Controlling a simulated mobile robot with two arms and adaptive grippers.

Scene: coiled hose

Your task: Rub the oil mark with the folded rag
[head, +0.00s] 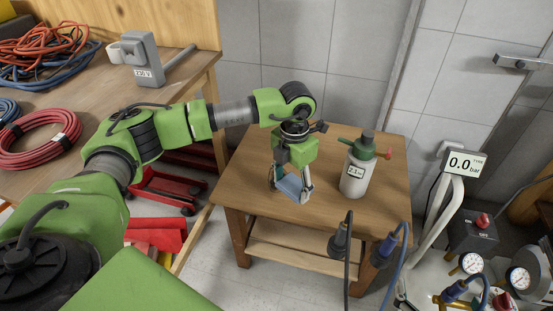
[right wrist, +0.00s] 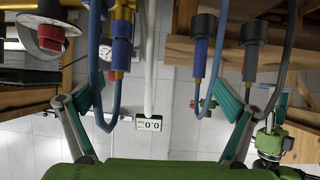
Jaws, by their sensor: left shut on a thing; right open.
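A blue-grey folded rag (head: 290,188) is on or just above the top of the small wooden table (head: 245,180). My left gripper (head: 292,192) points down and is shut on the rag. The oil mark is not visible; I cannot tell whether the rag or gripper hides it. My right gripper (right wrist: 158,98) shows only in the right wrist view, its fingers wide apart with nothing between them.
Hanging hose connectors (head: 340,240) are at the table's front right. A gauge stand (head: 462,165) is at right. The workbench (head: 90,100) at left holds coiled hoses (head: 40,140).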

